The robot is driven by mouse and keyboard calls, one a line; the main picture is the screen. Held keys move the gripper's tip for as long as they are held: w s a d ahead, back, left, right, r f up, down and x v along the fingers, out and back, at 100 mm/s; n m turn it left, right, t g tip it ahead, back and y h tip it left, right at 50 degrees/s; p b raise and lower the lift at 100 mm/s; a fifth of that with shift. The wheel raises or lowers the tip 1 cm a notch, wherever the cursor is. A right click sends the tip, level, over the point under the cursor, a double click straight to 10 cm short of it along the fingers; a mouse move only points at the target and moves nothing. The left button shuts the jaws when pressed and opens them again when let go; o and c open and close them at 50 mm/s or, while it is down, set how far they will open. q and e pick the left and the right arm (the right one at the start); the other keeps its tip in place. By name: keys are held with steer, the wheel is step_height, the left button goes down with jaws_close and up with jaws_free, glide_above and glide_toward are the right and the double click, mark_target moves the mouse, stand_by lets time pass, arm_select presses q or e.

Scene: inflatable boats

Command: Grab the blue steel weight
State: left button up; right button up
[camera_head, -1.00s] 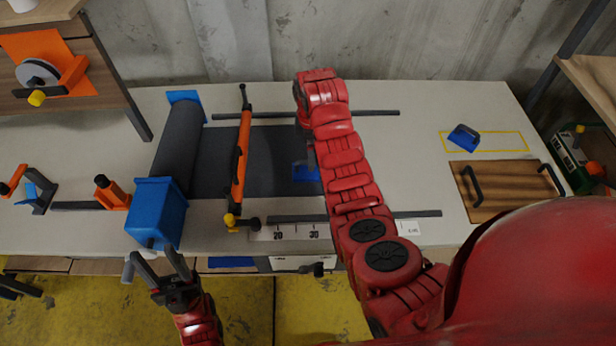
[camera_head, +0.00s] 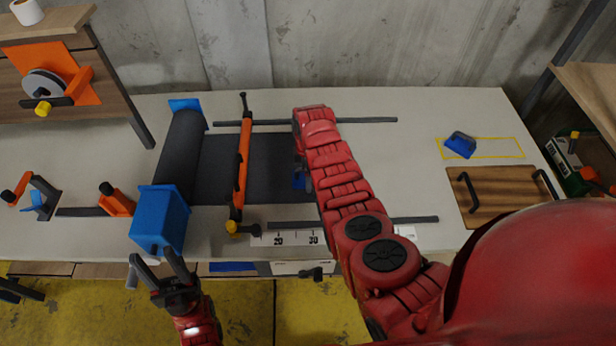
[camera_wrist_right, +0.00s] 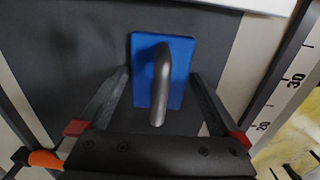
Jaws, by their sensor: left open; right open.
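A blue steel weight (camera_wrist_right: 178,85) with a dark grey handle lies on dark sheet material in the right wrist view. A second blue weight (camera_head: 460,145) with a handle sits by the yellow outline at the right. My left gripper (camera_head: 154,256) is open and empty near the table's front edge.
The dark sheet (camera_head: 220,165) runs from a roll (camera_head: 180,150) with a blue end block (camera_head: 160,220). An orange bar (camera_head: 243,160) crosses it. A wooden board (camera_head: 500,195) with handles lies at right.

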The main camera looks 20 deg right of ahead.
steer(key=shift+c, duration=0.2)
jaws_close()
stand_by(0.4)
steer(key=shift+w+r, duration=0.15)
steer(key=shift+w, duration=0.05)
